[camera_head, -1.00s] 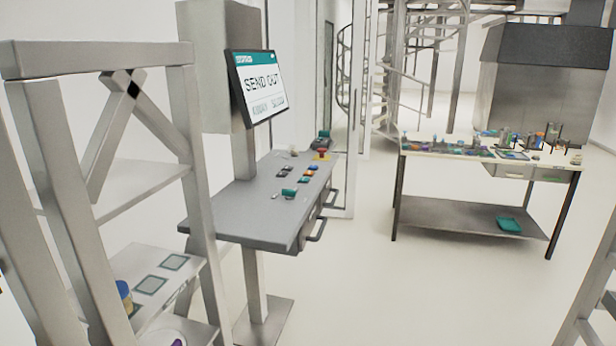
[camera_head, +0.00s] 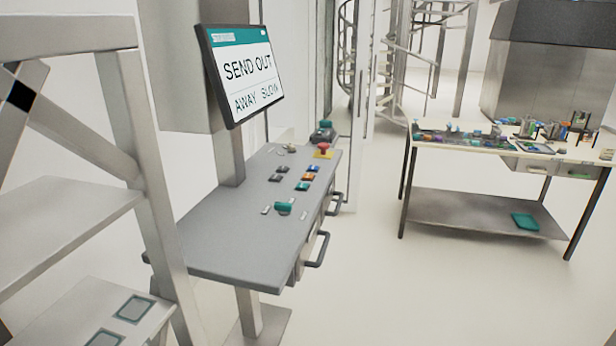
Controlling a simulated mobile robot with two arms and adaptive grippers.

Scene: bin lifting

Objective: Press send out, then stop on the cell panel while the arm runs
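The cell panel (camera_head: 225,232) is a grey desk on a column, left of centre. Several coloured push buttons (camera_head: 297,177) sit on its top in two rows: black, blue, orange and teal ones. A red mushroom button on a yellow base (camera_head: 323,151) is near the far right edge. A teal knob (camera_head: 284,208) lies nearer the front edge. A screen (camera_head: 241,74) above the panel reads "SEND OUT", with "AWAY" and "SLOW" below. Labels on the buttons are too small to read. Neither of my grippers is in view.
A metal shelf rack (camera_head: 141,160) stands close on the left. A workbench (camera_head: 480,146) with small coloured items stands at the right, with a teal tray (camera_head: 525,221) on its lower shelf. Handles (camera_head: 318,249) stick out from the panel's right side. The floor between is clear.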

